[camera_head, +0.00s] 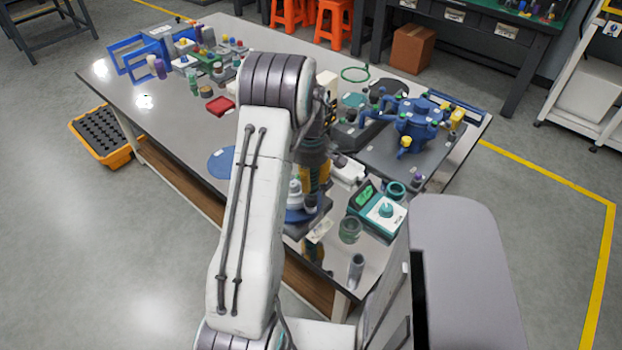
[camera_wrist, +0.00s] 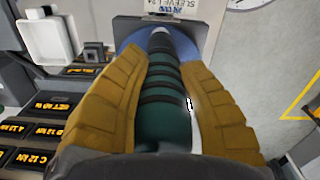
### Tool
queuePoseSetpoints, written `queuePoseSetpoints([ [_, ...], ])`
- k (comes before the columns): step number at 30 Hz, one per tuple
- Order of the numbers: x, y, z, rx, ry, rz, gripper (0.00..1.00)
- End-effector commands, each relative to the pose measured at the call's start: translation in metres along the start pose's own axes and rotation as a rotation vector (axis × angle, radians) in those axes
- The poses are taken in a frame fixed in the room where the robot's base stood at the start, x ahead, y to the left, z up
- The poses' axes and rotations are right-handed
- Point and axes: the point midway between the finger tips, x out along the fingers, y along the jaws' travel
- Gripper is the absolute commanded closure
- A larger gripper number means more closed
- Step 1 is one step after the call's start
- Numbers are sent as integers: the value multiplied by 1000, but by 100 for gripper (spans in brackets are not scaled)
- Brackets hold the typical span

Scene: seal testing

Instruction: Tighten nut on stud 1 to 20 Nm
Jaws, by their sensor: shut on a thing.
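In the wrist view, the two yellow-brown fingers of my gripper (camera_wrist: 166,60) are shut on a dark green ribbed cylindrical tool (camera_wrist: 165,108) with black bands. Its far end lies over a blue round piece (camera_wrist: 128,42) on a grey block; I cannot tell whether they touch. In the head view, my gripper (camera_head: 318,178) is partly hidden behind my arm, at the near part of the table. A blue flanged housing (camera_head: 418,125) with green and yellow fittings stands on a dark plate to its right. I cannot make out stud 1 or its nut.
On the table (camera_head: 180,122), a teal device with a green display (camera_head: 367,196) stands right of my gripper. Black plates with yellow torque labels (camera_wrist: 27,129) lie left in the wrist view. A red box (camera_head: 220,105) and several small parts stand further back. An orange crate (camera_head: 103,135) is on the floor.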

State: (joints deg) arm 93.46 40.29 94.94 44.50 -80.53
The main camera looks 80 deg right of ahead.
Motion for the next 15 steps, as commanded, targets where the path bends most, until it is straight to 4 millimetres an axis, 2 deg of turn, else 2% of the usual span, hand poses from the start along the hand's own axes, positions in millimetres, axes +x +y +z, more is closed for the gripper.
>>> queuePoseSetpoints([
  [15, 6, 0, 0, 0, 0, 2, 100],
])
